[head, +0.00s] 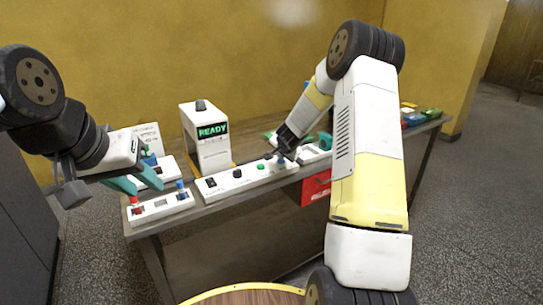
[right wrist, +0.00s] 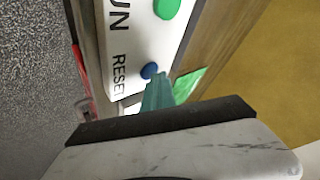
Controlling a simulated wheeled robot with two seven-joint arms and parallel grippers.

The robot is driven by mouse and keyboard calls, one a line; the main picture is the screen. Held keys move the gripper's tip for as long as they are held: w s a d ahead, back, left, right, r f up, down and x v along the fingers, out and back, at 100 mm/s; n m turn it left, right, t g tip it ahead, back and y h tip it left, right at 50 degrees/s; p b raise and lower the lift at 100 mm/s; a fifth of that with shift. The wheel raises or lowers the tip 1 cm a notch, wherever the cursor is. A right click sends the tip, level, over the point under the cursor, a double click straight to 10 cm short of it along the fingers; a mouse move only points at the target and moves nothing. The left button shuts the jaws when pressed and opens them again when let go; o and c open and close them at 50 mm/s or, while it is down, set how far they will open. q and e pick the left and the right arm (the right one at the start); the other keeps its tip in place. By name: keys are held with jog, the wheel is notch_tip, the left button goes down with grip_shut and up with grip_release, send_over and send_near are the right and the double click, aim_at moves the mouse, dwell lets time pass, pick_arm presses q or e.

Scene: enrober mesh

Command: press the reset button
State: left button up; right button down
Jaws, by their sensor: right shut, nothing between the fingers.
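The reset button is a small blue button (right wrist: 150,70) beside the printed word RESET in the right wrist view. It sits on a long white control panel (head: 225,188), to the right of a green button (head: 261,166). My right gripper (right wrist: 158,80) is shut and empty. Its teal fingertips are right at the blue button and overlap its edge; I cannot tell whether they touch it. In the head view the right gripper (head: 283,157) is over the panel's right part. My left gripper (head: 138,186) is open and empty above the table's left end.
A white box with a green READY display (head: 212,131) stands behind the panel. A smaller white panel (head: 160,207) with red and blue knobs lies at left. A red box (head: 316,188) is at the table's front edge. Coloured items (head: 422,115) lie at the far right.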

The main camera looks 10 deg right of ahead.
aim_at(281, 162)
jog(key=shift+r, duration=0.85)
jog(key=shift+r, duration=2.55)
